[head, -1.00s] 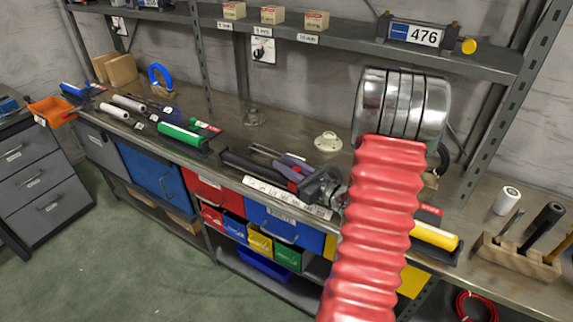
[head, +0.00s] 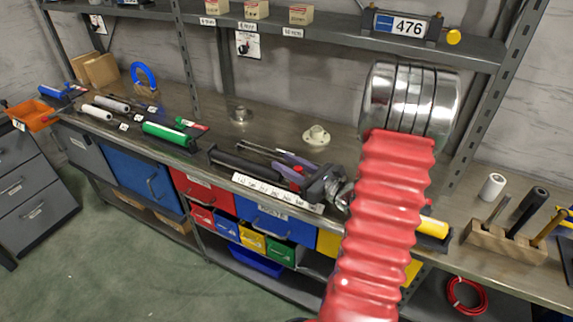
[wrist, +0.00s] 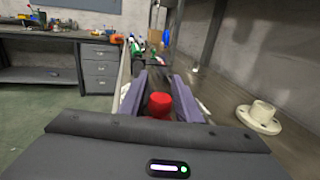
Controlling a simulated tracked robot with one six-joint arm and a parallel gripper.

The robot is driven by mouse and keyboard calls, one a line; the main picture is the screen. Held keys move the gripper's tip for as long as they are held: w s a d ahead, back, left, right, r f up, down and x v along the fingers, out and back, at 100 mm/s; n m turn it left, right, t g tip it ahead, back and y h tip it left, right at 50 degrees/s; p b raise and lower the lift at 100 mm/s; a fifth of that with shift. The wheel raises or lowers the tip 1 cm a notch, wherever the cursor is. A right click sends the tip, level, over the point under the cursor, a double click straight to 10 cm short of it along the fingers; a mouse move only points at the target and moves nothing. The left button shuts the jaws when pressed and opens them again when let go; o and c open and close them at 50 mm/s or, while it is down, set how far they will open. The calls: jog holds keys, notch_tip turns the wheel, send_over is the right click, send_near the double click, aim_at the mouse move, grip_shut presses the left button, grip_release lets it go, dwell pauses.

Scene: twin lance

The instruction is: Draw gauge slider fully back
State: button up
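The gauge appears to be the long dark rail (head: 240,163) on the bench, with a white numbered scale (head: 275,191) along its front edge. A red knob (head: 298,168), likely its slider, shows at the rail's right part. In the wrist view the red knob (wrist: 160,104) stands low between the purple fingers of my gripper (wrist: 159,90). The fingers look apart, with a gap on each side of the knob. In the head view my gripper (head: 292,165) reaches left along the rail, low over the bench. My red ribbed arm sleeve hides part of the bench to its right.
A pale flanged piece (head: 316,136) stands behind the gauge, and a green-handled tool (head: 168,133) lies to the left. A wooden rack (head: 505,240) with upright tools stands at the right. The upper shelf (head: 340,38) carries a 476 display (head: 400,25). Bench surface behind the gauge is partly clear.

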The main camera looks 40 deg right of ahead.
jog(key=shift+o, duration=1)
jog(key=shift+s+d+f, duration=0.1)
jog(key=shift+s+d, duration=0.35)
jog(key=shift+s, duration=1.8)
jog(key=shift+s+d+r, duration=0.1)
jog(key=shift+s+d, duration=0.35)
jog(key=shift+s, duration=1.8)
jog(key=shift+s+d+f, duration=0.1)
jog(key=shift+s+d, duration=0.35)
jog(key=shift+s, duration=1.8)
jog(key=shift+a, duration=0.1)
jog(key=a+r+n+g+y, duration=0.1)
jog(key=a+n+g+y, duration=0.2)
jog(key=a+n+g, duration=0.75)
jog(key=a+r+n+g+y, duration=0.25)
jog(key=a+n, duration=0.45)
jog(key=a, duration=0.9)
jog(key=s+a+r+n+h, duration=0.2)
jog(key=r+n+h, duration=0.2)
jog(key=n, duration=0.4)
jog(key=s+a+r+n+t+h, duration=0.1)
jog(key=s+a+r+n+h, duration=0.1)
jog(key=n+h, duration=0.3)
jog(key=s+r+n, duration=0.1)
jog(key=n, duration=0.2)
jog(key=shift+r, duration=0.4)
